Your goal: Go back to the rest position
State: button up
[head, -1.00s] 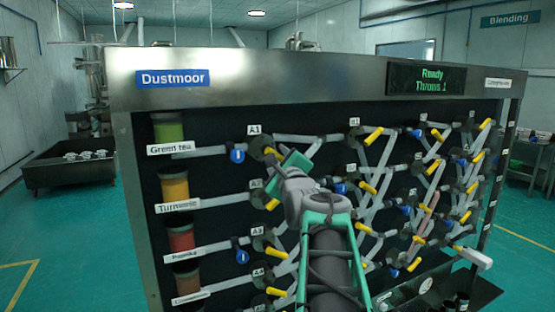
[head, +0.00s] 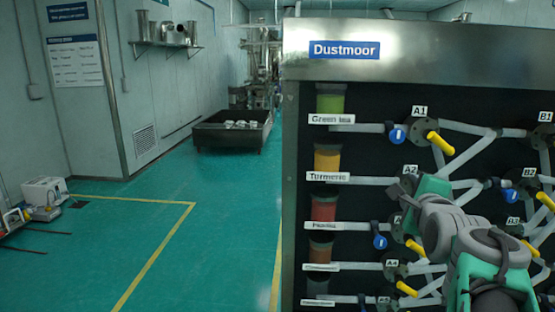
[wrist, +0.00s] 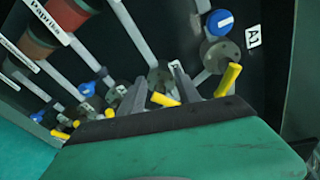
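My gripper (wrist: 157,97) shows in the wrist view as two dark fingers standing apart, with nothing clearly held between them. A yellow handle (wrist: 165,100) shows between the fingertips; I cannot tell its distance or whether anything touches it. In the head view my green and grey arm is at the lower right, in front of the valve panel (head: 420,50). The A1 valve's yellow handle (head: 440,143) is tilted down to the right.
Left of the panel the green floor (head: 210,230) is open, with yellow lines. A dark bin (head: 225,138) stands at the back. Small equipment (head: 44,195) is at the left edge. Jars of powder, such as the green one (head: 330,103), line the panel's left side.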

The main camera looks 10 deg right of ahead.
jog(key=s+a+f+n+g+y, duration=0.2)
jog(key=a+f+n+g+y, duration=0.3)
jog(key=a+f+n, duration=1)
jog(key=s+a+f+n+g+y, duration=0.1)
jog(key=s+a+f+n+g, duration=0.5)
jog(key=s+a+f+n, duration=0.4)
notch_tip(320, 180, down, 5)
jog(key=s+a, duration=0.1)
jog(key=s, duration=0.2)
jog(key=shift+a+r+n+g, duration=0.15)
jog(key=shift+n+g, duration=0.15)
jog(key=shift+g, duration=0.1)
